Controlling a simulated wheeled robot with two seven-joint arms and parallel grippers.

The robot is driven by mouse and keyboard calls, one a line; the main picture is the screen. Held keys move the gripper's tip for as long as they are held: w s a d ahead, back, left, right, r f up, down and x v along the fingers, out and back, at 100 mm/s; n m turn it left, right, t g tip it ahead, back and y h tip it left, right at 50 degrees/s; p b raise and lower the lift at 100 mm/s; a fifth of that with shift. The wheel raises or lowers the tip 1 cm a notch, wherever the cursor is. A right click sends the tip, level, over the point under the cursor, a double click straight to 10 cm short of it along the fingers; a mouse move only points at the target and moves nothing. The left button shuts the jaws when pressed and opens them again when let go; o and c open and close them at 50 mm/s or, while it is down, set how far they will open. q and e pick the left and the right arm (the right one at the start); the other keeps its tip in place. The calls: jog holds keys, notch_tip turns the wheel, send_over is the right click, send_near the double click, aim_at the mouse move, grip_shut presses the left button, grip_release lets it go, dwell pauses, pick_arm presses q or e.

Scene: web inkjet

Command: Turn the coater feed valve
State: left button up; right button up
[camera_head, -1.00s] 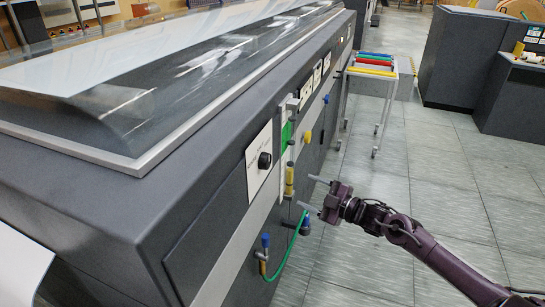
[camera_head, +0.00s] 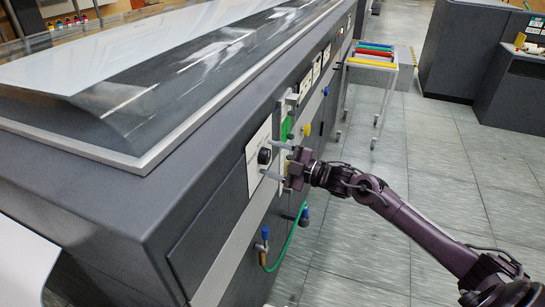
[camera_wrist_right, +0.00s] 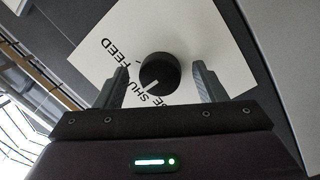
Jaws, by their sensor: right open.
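The coater feed valve is a round black knob (camera_head: 264,156) on a white labelled plate (camera_head: 258,178) on the side of the dark grey machine. In the right wrist view the knob (camera_wrist_right: 159,72) shows a white pointer line, and the plate (camera_wrist_right: 205,45) carries the words "FEED" and "SHU", partly covered. My right gripper (camera_head: 272,160) is open, with its fingers pointing at the plate. In the right wrist view its two fingers (camera_wrist_right: 160,88) stand on either side of the knob, with gaps visible. I cannot tell how far the fingertips are from the plate. My left gripper is not in view.
The grey machine (camera_head: 120,205) with its clear cover fills the left. A green hose (camera_head: 290,245) with blue-handled fittings hangs below the plate. A cart (camera_head: 375,62) with coloured bars stands behind. The tiled floor at right is clear.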

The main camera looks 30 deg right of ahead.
jog(key=shift+w+a, duration=0.15)
jog(key=c, duration=1)
jog(key=shift+o, duration=0.2)
jog(key=shift+r+m+p, duration=0.15)
jog(key=shift+m+p, duration=0.85)
jog(key=shift+m, duration=0.2)
jog(key=m+g+p, duration=0.1)
jog(key=m+p, duration=0.2)
jog(key=m, duration=0.1)
jog(key=shift+a+m+g+p, duration=0.1)
jog(key=shift+m+g+p, duration=0.4)
jog(key=shift+m+p, duration=1.4)
jog(key=shift+m+b, duration=0.45)
jog(key=shift+m, duration=0.15)
